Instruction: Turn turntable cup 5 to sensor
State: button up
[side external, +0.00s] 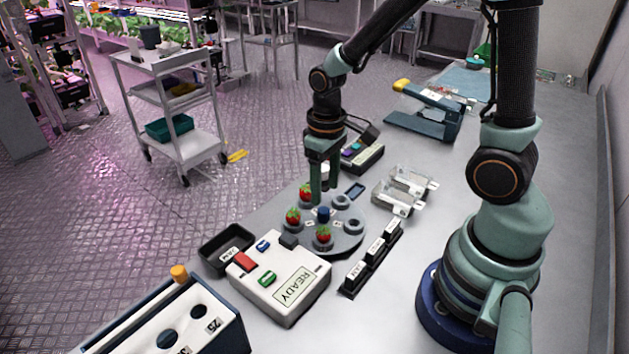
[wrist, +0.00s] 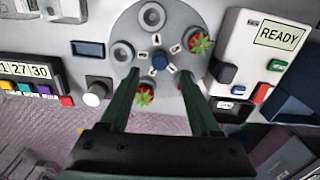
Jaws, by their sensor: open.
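The grey round turntable (side external: 345,240) lies on the bench with a blue hub (side external: 323,214). Red strawberries sit in cups at its left (side external: 293,217), near side (side external: 323,235) and far left (side external: 306,191); two cups (side external: 341,201) (side external: 354,226) look empty. The cups' number labels are too small to read. A white box reading READY (side external: 280,285) stands beside the turntable, with a dark block (side external: 288,241) at its edge facing it. My gripper (side external: 320,192) points down over the turntable's far side. In the wrist view its open fingers (wrist: 160,78) straddle the area by a strawberry (wrist: 144,96).
A black tray (side external: 225,248) stands left of the box. A row of labelled blocks (side external: 370,258) and clear punnets (side external: 405,190) lie right of the turntable. A numbered panel with coloured buttons (side external: 362,155) is behind. A white panel with holes (side external: 165,325) is in front.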

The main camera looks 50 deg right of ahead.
aim_at(325, 210)
jog(key=shift+f, duration=3.4)
grip_shut()
